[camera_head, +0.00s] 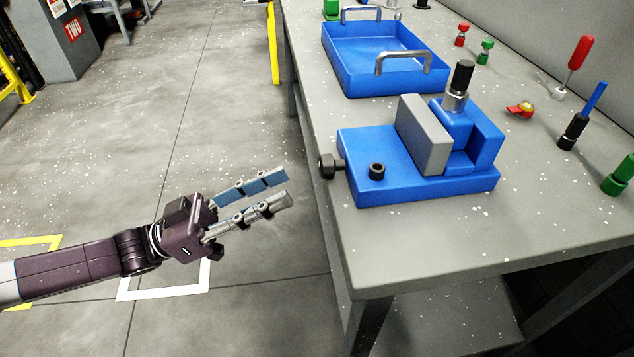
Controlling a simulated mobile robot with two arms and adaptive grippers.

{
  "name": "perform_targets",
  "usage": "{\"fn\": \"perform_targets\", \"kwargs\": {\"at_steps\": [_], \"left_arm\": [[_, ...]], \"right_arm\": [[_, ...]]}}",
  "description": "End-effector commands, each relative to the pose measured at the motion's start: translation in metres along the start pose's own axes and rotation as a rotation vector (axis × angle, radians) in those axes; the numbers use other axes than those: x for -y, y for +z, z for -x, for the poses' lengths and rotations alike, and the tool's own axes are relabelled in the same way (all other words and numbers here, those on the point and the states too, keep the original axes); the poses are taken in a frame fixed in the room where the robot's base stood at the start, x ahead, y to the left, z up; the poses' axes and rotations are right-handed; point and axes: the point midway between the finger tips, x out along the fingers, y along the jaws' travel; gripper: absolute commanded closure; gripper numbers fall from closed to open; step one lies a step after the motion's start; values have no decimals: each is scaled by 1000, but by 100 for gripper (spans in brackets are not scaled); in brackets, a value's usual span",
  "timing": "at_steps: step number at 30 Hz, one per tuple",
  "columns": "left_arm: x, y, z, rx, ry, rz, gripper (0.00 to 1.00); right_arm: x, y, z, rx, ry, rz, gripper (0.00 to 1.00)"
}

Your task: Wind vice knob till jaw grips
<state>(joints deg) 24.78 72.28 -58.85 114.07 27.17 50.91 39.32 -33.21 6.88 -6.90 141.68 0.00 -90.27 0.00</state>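A blue vice (390,187) stands on the grey bench near its front left edge. Its black knob (327,167) sticks out at the left end, toward the bench edge. A grey jaw plate (424,136) stands upright on the vice. To its right, a cylindrical part with a silver collar and black top (461,78) stands upright by the blue block; I cannot tell whether the jaw touches it. My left gripper (283,187) is open and empty, off the bench's left side, left of the knob and apart from it. My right gripper is out of view.
A blue tray (345,75) with metal handles sits behind the vice on the bench (460,240). The bench front is clear.

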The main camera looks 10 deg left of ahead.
Motion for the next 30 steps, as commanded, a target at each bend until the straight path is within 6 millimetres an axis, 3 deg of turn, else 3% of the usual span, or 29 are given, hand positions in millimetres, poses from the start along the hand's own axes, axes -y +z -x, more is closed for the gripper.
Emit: {"fn": "perform_targets", "kwargs": {"at_steps": [16, 27, 30], "left_arm": [[-3, -3, -71, -7, 8, 3, 67], [-2, -2, -78, -3, 5, 3, 67], [-2, -2, -78, -3, 5, 3, 77]], "right_arm": [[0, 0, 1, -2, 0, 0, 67], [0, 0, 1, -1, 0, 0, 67], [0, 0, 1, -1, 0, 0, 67]]}}
